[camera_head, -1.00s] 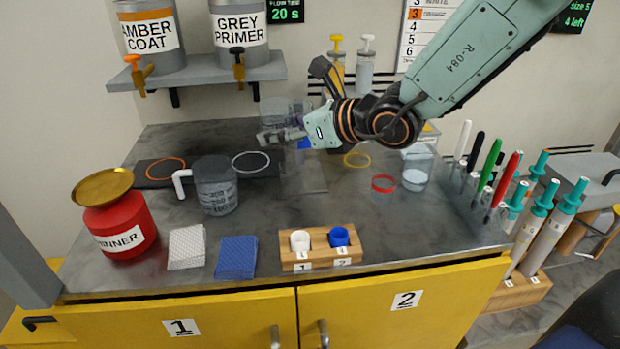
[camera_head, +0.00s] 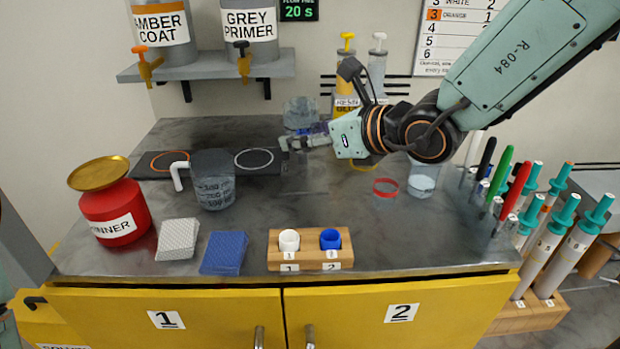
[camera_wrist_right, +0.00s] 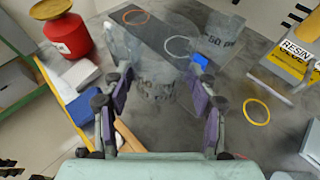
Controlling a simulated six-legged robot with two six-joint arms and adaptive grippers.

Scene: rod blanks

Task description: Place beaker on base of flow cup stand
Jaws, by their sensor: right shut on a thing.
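My right gripper (camera_head: 292,143) is shut on a clear beaker (camera_head: 300,113) above the back of the bench. In the right wrist view the beaker (camera_wrist_right: 155,78) is between the two fingers (camera_wrist_right: 160,105), its markings blurred. I cannot pick out the flow cup stand or its base clearly; the arm and gripper cover part of that area. A small blue patch shows beside the fingers in the right wrist view (camera_wrist_right: 202,62); I cannot tell what it belongs to. My left gripper is not in view.
A handled jug (camera_head: 213,182) stands by the dark mat (camera_head: 210,166) with its orange and white rings. A red thinner can (camera_head: 115,215), a wooden cup block (camera_head: 310,262), a red ring (camera_head: 385,188) and a glass (camera_head: 423,178) stand around.

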